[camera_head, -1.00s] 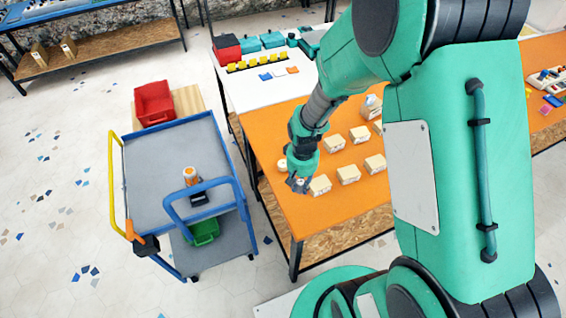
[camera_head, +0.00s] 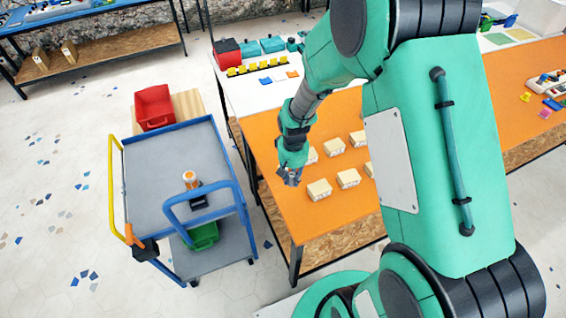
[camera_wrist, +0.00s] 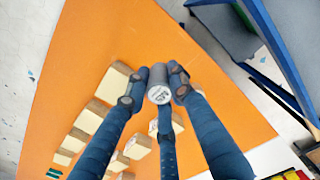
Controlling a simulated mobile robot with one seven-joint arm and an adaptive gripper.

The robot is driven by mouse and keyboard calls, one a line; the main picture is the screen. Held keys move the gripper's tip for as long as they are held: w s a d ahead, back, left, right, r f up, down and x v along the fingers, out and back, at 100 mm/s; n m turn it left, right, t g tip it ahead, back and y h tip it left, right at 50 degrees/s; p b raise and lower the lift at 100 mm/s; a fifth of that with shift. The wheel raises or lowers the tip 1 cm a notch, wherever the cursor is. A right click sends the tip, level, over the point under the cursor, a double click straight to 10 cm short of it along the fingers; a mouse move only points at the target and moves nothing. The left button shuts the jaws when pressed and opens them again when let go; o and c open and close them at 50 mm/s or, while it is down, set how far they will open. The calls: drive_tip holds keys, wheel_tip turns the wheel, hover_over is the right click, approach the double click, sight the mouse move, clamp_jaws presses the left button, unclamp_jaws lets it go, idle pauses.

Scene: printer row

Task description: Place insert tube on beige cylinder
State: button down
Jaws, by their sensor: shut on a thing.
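My gripper (camera_head: 290,178) is over the left edge of the orange table in the head view. In the wrist view its fingers (camera_wrist: 158,88) are shut around a small grey cylinder with a pale, printed round end (camera_wrist: 160,95), which looks like the insert tube. In the head view the held piece is too small to make out. An orange and white cylinder (camera_head: 190,179) stands upright on the trolley's upper deck, left of my gripper and apart from it. I cannot tell whether it is the beige cylinder.
The grey trolley (camera_head: 150,185) has blue rails and a green bin (camera_head: 203,237) below. Several beige boxes (camera_head: 319,190) stand on the orange table (camera_head: 310,215) right of my gripper. A red bin (camera_head: 153,105) is behind the trolley. Most of the trolley's upper deck is clear.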

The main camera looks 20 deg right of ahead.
drive_tip(key=w, duration=0.4)
drive_tip(key=w+d, duration=0.1)
drive_tip(key=w, duration=0.3)
drive_tip(key=w+f+b, duration=0.1)
drive_tip(key=w, duration=0.2)
drive_tip(key=shift+w+d, duration=0.2)
drive_tip(key=shift+w, duration=0.2)
drive_tip(key=shift+f+b, duration=0.5)
drive_tip(key=shift+f, duration=1.3)
drive_tip(key=shift+f, duration=0.1)
drive_tip(key=c, duration=1.5)
unclamp_jaws()
wheel_tip(320, 180, up, 12)
drive_tip(key=shift+r+p, duration=0.1)
drive_tip(key=shift+p, duration=0.95)
